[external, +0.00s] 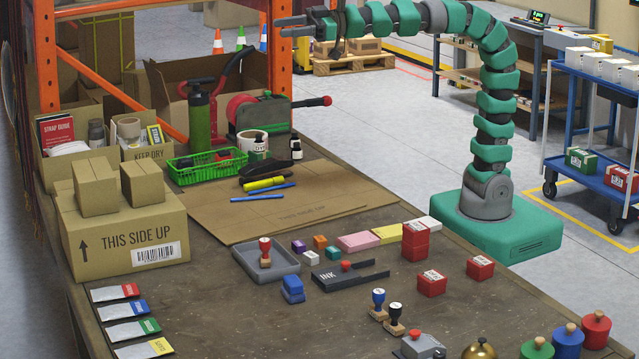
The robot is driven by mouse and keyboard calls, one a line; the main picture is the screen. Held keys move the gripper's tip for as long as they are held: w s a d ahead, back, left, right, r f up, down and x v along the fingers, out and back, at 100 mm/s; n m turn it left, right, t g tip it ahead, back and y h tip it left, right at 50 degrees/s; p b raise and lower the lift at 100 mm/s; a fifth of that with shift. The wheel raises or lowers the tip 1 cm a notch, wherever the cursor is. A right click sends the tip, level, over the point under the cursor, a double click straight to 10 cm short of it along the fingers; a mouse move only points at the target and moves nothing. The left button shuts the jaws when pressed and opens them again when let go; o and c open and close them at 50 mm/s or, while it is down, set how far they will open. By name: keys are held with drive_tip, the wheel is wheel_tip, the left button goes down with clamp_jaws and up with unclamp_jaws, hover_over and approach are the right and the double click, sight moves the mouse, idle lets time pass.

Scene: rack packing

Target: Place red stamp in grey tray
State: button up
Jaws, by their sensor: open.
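The red stamp (265,246), with a red handle and a wooden base, stands upright inside the grey tray (286,269). The grey tray is a shallow open tray on the workbench, left of the open ink pad. My gripper (283,27) is open and empty. It is high above the far end of the bench, at the top of the external view, well away from the stamp and the tray.
A blue stamp (378,298) and a black stamp (395,313) stand nearer the front. A cardboard sheet (220,213) lies behind. Cardboard boxes (118,238) stand left.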

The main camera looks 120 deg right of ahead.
drive_tip(key=s+a+r+y, duration=0.1)
drive_tip(key=s+a+r, duration=0.1)
drive_tip(key=s, duration=0.3)
drive_tip(key=s+a+r+g+y, duration=0.1)
drive_tip(key=s+a, duration=0.1)
drive_tip(key=s, duration=0.3)
drive_tip(key=s+a+r+m+g, duration=0.1)
drive_tip(key=s+a+r, duration=0.1)
drive_tip(key=s, duration=0.3)
drive_tip(key=shift+s+a+r+y, duration=0.3)
drive_tip(key=shift+y, duration=0.1)
wheel_tip(320, 180, up, 5)
drive_tip(key=p, duration=0.4)
drive_tip(key=shift+f+p, duration=0.15)
drive_tip(key=shift+p, duration=0.2)
